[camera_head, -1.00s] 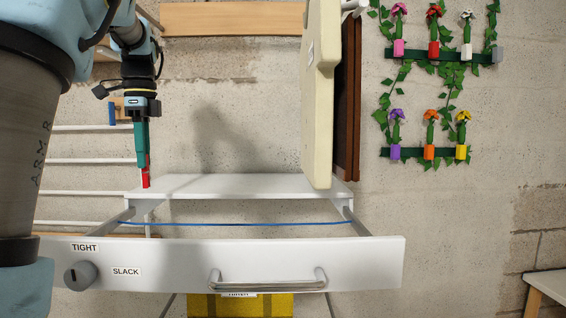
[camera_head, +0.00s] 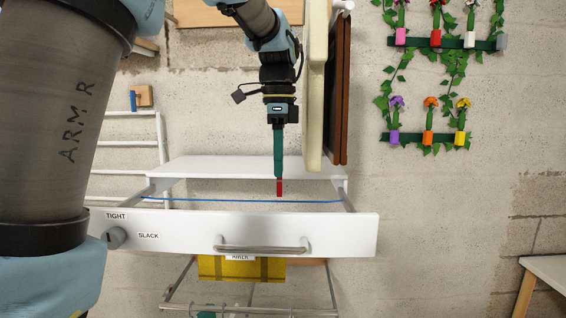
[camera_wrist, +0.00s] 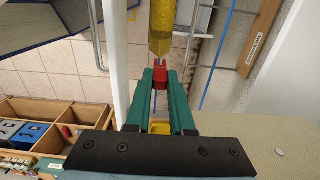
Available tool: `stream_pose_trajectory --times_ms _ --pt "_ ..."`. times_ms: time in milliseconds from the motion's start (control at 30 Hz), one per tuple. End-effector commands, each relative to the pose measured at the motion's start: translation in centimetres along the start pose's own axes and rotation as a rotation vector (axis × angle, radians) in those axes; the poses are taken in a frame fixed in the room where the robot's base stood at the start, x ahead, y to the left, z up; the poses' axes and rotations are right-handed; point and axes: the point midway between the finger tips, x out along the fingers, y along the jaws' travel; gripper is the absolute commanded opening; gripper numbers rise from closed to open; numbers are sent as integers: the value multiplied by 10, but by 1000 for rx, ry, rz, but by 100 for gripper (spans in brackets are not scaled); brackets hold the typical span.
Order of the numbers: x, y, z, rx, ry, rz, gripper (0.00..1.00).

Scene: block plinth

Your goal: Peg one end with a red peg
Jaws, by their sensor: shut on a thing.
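My gripper (camera_head: 278,153) has long green fingers pointing down, shut on a red peg (camera_head: 279,187). In the wrist view the red peg (camera_wrist: 160,80) shows between the green fingertips. A blue line (camera_head: 220,200) runs across the white frame between its side arms. In the head view the peg's lower end is just above the line, right of its middle; I cannot tell whether they touch. In the wrist view a blue line (camera_wrist: 215,62) passes to the right of the peg. No peg is visible on the line.
The white front panel (camera_head: 190,231) has a knob (camera_head: 115,237) marked TIGHT and SLACK and a metal handle (camera_head: 262,248). A cream upright board (camera_head: 316,90) stands close right of my gripper. A yellow thing (camera_wrist: 160,22) lies beyond the peg. Potted flowers (camera_head: 430,120) hang on the right wall.

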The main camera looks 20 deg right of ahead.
Motion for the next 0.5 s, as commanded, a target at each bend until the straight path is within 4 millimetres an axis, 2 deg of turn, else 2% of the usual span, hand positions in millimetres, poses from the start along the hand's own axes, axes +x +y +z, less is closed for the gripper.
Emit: stream_pose_trajectory --times_ms 267,500 --pt "-2 0 3 -2 2 1 0" --pt "25 0 3 -1 1 1 0"
